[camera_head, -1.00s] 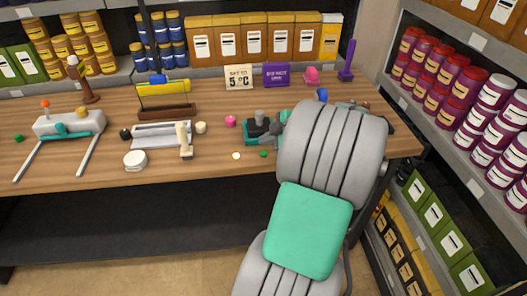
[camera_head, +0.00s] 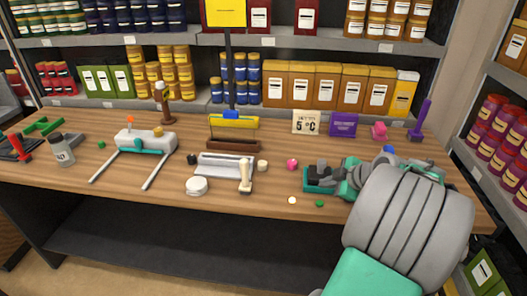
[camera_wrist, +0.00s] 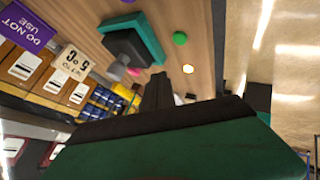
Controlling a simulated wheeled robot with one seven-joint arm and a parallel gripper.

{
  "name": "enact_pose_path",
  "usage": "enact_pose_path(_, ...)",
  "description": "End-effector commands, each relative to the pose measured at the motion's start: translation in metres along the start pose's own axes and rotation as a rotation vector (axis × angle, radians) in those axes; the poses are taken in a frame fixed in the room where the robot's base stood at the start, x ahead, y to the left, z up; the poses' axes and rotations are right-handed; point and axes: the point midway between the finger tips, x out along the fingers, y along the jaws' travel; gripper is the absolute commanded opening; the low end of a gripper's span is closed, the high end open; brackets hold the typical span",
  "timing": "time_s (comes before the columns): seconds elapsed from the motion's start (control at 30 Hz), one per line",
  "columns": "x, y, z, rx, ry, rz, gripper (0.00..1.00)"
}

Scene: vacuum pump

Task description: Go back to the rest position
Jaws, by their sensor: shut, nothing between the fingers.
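My gripper (camera_wrist: 158,88) is shut and empty in the wrist view, its dark fingers together above the table. In the head view my grey and teal arm covers the right front of the table and largely hides the gripper. A teal block with a dark top (camera_head: 319,178) lies on the table just left of my arm. It also shows in the wrist view (camera_wrist: 148,32), up and left of my fingertips, apart from them.
The wooden table (camera_head: 255,202) holds a white device with two rods (camera_head: 145,141), a white round lid (camera_head: 197,186), a pink piece (camera_head: 292,164) and a green button (camera_head: 319,203). A sign (camera_head: 306,123) stands behind. Stocked shelves line the back and right.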

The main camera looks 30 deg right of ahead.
Motion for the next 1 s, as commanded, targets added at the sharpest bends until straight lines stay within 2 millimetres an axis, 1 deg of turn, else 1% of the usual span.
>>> enact_pose_path(0.07,0.005,-0.005,-0.016,0.020,-0.009,-0.026,0.00)
enact_pose_path(0.17,0.017,-0.027,-0.060,0.102,-0.047,-0.099,0.00)
enact_pose_path(0.2,0.021,-0.042,-0.083,0.150,-0.076,-0.133,0.00)
enact_pose_path(0.27,0.023,-0.069,-0.116,0.234,-0.132,-0.179,0.00)
enact_pose_path(0.3,0.021,-0.090,-0.137,0.296,-0.175,-0.202,0.00)
enact_pose_path(0.37,0.015,-0.122,-0.164,0.391,-0.241,-0.221,0.00)
enact_pose_path(0.4,0.008,-0.144,-0.178,0.456,-0.285,-0.224,0.00)
enact_pose_path(0.5,-0.013,-0.195,-0.201,0.618,-0.383,-0.206,0.00)
enact_pose_path(0.6,-0.031,-0.231,-0.207,0.749,-0.450,-0.173,0.00)
enact_pose_path(0.7,-0.041,-0.249,-0.206,0.829,-0.485,-0.147,0.00)
enact_pose_path(0.8,-0.044,-0.254,-0.204,0.858,-0.497,-0.137,0.00)
enact_pose_path(1.0,-0.044,-0.254,-0.204,0.859,-0.498,-0.137,0.00)
